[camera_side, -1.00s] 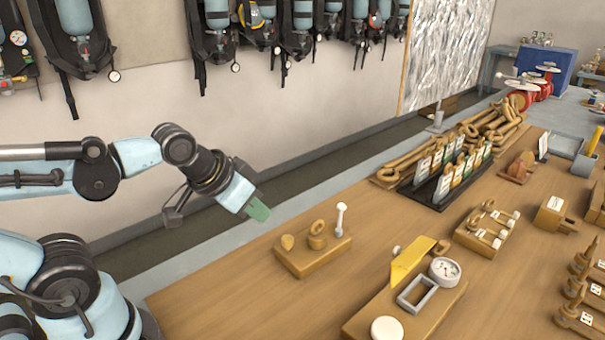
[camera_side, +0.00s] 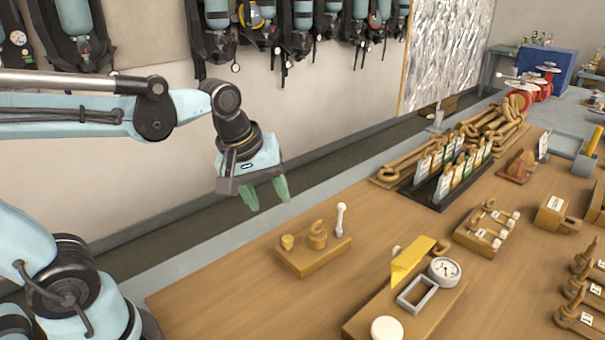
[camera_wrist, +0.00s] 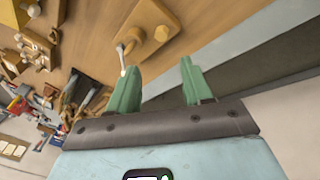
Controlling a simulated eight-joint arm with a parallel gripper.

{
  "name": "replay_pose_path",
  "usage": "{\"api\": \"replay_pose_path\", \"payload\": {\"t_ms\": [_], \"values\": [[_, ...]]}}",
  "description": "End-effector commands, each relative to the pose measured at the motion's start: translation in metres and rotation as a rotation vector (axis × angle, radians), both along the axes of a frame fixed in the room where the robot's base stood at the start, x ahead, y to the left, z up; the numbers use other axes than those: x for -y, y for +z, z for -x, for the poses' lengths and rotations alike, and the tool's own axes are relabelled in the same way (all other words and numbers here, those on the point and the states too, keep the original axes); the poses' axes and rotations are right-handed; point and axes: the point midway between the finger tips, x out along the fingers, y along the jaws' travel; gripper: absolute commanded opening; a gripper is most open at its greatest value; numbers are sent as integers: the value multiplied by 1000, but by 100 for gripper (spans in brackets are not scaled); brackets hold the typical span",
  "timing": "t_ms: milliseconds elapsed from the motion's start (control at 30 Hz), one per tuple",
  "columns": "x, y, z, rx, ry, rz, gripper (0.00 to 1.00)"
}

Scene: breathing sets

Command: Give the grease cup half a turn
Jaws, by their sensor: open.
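A wooden block (camera_side: 318,262) on the bench bears a small tan cup (camera_side: 287,241), a brown ring-topped piece (camera_side: 317,236) and an upright lever with a white knob (camera_side: 341,208). The small cup looks most like the grease cup, but I cannot be sure. My gripper (camera_side: 268,200) is open and empty, above and behind the block's left end, with its green fingers apart and pointing down. In the wrist view my gripper (camera_wrist: 160,74) has nothing between its fingers.
A board with a gauge (camera_side: 444,270), a grey frame and a yellow plate lies right of the block. A black rack of tags (camera_side: 445,185) stands farther back. Bare bench lies left of the block. Breathing sets hang on the wall.

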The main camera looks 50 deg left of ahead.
Motion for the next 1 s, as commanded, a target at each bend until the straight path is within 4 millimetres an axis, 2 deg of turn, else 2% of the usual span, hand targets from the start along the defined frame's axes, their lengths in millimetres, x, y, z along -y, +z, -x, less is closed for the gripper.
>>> {"api": "replay_pose_path", "payload": {"t_ms": [300,500,633,767,1000], "values": [[-2,7,-27,-209,702,171,50],[-2,6,-37,-285,1029,199,50],[-3,6,-40,-304,1129,202,50],[-3,2,-41,-309,1153,203,50],[-2,-26,-41,-307,1150,203,50]]}}
